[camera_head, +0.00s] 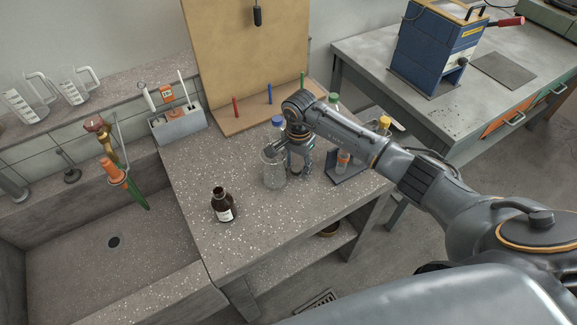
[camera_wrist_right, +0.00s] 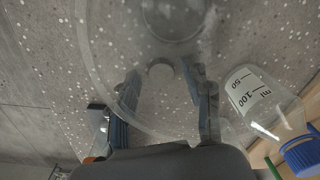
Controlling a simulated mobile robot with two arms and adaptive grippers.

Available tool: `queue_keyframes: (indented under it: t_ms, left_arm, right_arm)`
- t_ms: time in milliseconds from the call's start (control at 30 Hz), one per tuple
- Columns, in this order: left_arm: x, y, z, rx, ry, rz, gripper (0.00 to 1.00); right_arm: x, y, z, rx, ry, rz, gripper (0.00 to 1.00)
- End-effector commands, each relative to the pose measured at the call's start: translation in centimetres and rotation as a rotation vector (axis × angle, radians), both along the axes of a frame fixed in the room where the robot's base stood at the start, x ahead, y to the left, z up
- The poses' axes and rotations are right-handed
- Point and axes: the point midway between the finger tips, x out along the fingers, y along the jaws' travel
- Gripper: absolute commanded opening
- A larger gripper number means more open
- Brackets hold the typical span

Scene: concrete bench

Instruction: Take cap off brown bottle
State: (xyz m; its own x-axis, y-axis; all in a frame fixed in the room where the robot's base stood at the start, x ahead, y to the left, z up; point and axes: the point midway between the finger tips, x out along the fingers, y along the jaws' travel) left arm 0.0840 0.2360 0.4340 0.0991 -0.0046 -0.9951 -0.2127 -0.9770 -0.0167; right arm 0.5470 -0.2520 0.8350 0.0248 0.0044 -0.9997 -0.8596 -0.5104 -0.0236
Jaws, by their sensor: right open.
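The brown bottle (camera_head: 223,208) stands upright on the speckled bench near its front left, with a pale label and a dark neck. I cannot tell from here whether a cap sits on it. My right gripper (camera_head: 288,153) is at a clear glass beaker (camera_head: 274,172), to the right of the bottle and apart from it. In the right wrist view the gripper (camera_wrist_right: 165,78) is open. A small grey round piece (camera_wrist_right: 160,70) shows between its fingertips; I cannot tell whether it is the cap or how far below it lies. My left gripper is not in view.
A blue-capped container (camera_wrist_right: 303,155) stands close beside the gripper. A bottle holder (camera_head: 350,168) is right of it. The sink (camera_head: 95,255) lies left of the bottle. A grey caddy (camera_head: 178,125) and a wooden board (camera_head: 245,60) stand behind. Bench around the bottle is clear.

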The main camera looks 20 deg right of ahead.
Motion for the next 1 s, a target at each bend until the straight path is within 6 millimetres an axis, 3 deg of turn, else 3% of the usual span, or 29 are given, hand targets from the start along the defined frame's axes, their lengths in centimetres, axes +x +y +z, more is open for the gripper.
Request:
queue_keyframes:
  t_ms: [33, 167, 233, 500, 700, 1000]
  left_arm:
    - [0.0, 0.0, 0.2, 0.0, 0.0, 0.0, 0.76]
    - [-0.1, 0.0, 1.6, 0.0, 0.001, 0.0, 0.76]
    - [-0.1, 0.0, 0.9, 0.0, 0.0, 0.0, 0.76]
    - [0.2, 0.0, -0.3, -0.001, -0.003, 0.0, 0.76]
    - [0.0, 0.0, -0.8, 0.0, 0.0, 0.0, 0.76]
    - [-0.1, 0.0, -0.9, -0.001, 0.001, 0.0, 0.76]
  right_arm:
    - [-1.1, 0.1, -1.2, -0.008, 0.033, 0.006, 0.49]
    - [-1.2, 0.2, 0.0, -0.007, 0.033, 0.007, 0.49]
    - [-1.0, 0.0, 0.8, -0.009, 0.027, 0.008, 0.49]
    - [-0.7, 0.0, 7.6, -0.008, 0.016, 0.006, 0.49]
    - [-0.7, 0.0, 10.9, -0.006, 0.017, 0.005, 0.49]
    - [-0.8, 0.0, 12.3, -0.005, 0.019, 0.004, 0.49]
